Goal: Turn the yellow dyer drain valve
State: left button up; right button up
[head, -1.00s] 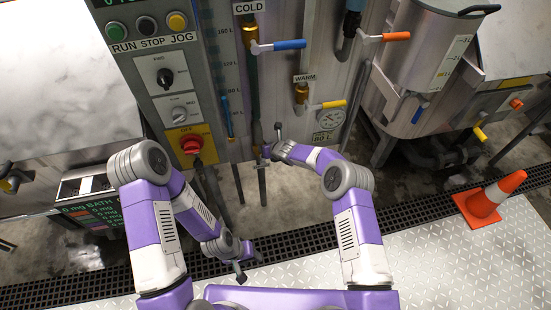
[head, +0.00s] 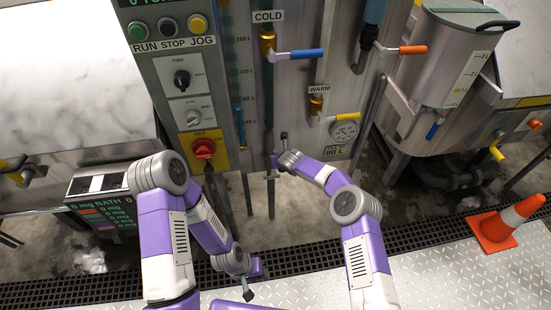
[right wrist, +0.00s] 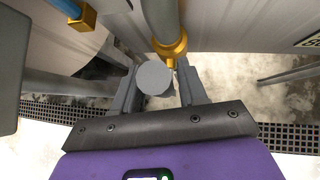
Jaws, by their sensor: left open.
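A yellow-handled lever (head: 497,153) hangs low on the steel dyer at the right in the head view. Another yellow lever (head: 346,115) sits beside the WARM label on the middle dyer. I cannot tell which is the drain valve. My right gripper (head: 275,156) is open by a thin vertical pipe below the middle dyer. In the right wrist view its fingers (right wrist: 157,90) stand either side of a grey round end (right wrist: 155,78), close to a brass fitting (right wrist: 168,50); contact is unclear. My left gripper (head: 257,282) is open and empty, low over the floor.
A control panel (head: 178,80) with a red knob stands left of the middle dyer. Blue (head: 306,54) and orange (head: 411,50) levers are higher up. An orange cone (head: 505,224) stands at the right by the floor drain grate (head: 440,218). Vertical pipes crowd the right gripper.

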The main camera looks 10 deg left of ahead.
jog(key=shift+o, duration=0.6)
jog(key=shift+r, duration=0.1)
jog(key=shift+s+d+r+p, duration=0.3)
jog(key=shift+s+r, duration=0.1)
jog(key=shift+r, duration=0.15)
jog(key=shift+b+v, duration=1.3)
jog(key=shift+v, duration=1.65)
jog(key=shift+s+f, duration=0.1)
